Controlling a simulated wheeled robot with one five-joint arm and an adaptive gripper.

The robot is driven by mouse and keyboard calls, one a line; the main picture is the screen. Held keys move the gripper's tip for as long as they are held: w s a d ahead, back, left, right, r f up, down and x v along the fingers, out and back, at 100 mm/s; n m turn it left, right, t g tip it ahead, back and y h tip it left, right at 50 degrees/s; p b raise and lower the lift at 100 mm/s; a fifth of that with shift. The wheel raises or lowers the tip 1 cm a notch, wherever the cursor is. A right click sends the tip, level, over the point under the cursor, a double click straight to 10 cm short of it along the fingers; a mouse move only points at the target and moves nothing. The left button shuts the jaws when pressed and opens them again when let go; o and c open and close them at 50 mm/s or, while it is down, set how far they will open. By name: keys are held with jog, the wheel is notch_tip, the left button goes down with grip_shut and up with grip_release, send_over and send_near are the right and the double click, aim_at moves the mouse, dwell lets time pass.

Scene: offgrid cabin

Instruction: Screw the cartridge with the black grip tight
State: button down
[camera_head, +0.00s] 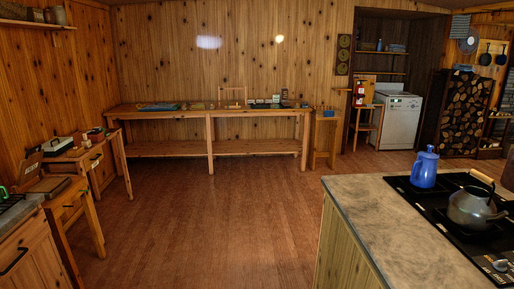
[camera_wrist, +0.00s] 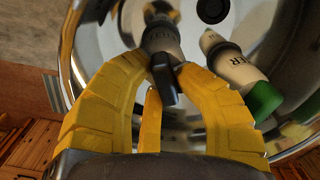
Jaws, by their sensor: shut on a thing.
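My gripper (camera_wrist: 162,72) has yellow fingers and shows only in the wrist view. It is shut on the cartridge with the black grip (camera_wrist: 165,84), whose greyish body (camera_wrist: 158,38) points away from me toward the top of the picture. The fingers cover the sides of the grip. The far end of the cartridge is dark and partly cut off, so how it is seated cannot be told. A second cartridge (camera_wrist: 231,62), pale with dark lettering and a green grip (camera_wrist: 264,101), lies tilted to the right, apart from the fingers.
A shiny round metal vessel (camera_wrist: 66,52) surrounds the cartridges, with a round black fitting (camera_wrist: 212,10) inside. In the head view, a long wooden bench (camera_head: 212,112) stands at the back wall and a stone-topped counter (camera_head: 365,205) at right. Open floor lies between.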

jog(key=shift+a+f, duration=0.2)
jog(key=shift+f, duration=0.15)
jog(key=m, duration=0.6)
jog(key=shift+w+p, duration=0.15)
jog(key=shift+p, duration=0.15)
jog(key=c, duration=0.9)
grip_release()
jog(key=shift+c, duration=0.2)
jog(key=shift+o, duration=0.2)
jog(key=shift+d+r, duration=0.1)
jog(key=shift+r, duration=0.1)
